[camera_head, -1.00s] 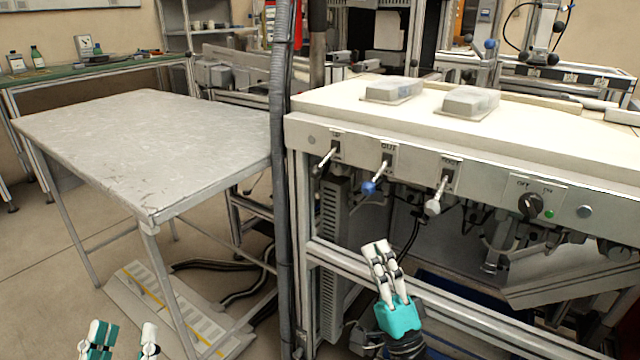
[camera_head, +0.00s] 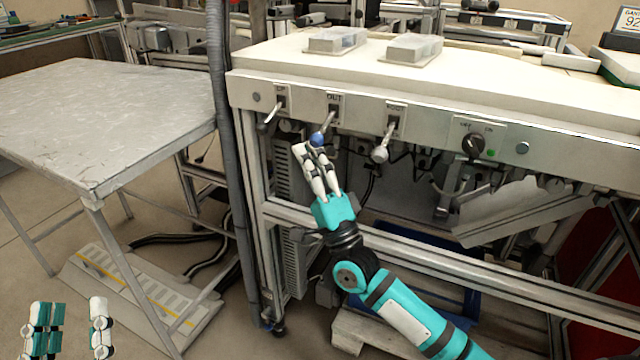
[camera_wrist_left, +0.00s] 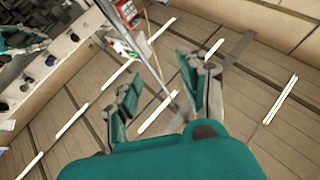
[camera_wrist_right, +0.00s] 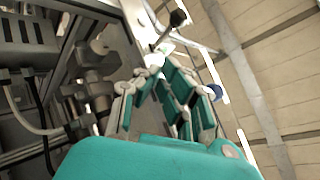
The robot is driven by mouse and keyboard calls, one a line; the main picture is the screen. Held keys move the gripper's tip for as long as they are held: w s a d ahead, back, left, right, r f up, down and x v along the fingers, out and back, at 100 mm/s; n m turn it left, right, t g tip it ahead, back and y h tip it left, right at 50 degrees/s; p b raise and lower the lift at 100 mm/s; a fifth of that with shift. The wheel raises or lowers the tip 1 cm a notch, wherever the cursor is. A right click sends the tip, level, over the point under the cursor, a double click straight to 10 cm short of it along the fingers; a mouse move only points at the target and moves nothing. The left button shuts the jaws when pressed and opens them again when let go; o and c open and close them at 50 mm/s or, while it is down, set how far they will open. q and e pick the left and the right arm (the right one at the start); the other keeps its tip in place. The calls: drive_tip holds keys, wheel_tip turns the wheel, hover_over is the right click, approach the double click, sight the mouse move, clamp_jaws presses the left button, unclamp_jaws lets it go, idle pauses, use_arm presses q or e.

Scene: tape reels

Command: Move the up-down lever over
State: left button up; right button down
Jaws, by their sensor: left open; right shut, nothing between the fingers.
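The other two labels are too small to read surely. My right gripper (camera_head: 314,153) is shut and empty, its fingertips just below the blue knob; I cannot tell if they touch. In the right wrist view the blue knob (camera_wrist_right: 213,92) is beside the fingers. My left gripper (camera_head: 68,308) is open and empty, low at the left.
A rotary OFF/ON switch (camera_head: 474,147) and a green button (camera_head: 491,153) are on the panel's right. A grey table (camera_head: 90,120) stands at left, with a dark vertical conduit (camera_head: 222,150) between it and the machine. Two clear-lidded boxes lie on the machine top.

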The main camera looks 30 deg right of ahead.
sight(270, 118)
use_arm(q)
drive_tip(key=shift+s+r+t, duration=0.45)
drive_tip(key=shift+r+t, duration=0.05)
drive_tip(key=shift+r, duration=0.2)
use_arm(e)
drive_tip(key=shift+w+a+r, duration=0.5)
drive_tip(key=shift+a+r, duration=0.05)
drive_tip(key=shift+a, duration=0.25)
drive_tip(key=shift+w+a+r, duration=0.5)
drive_tip(key=shift+a+r, duration=0.05)
drive_tip(key=shift+a, duration=0.2)
drive_tip(key=shift+h, duration=0.3)
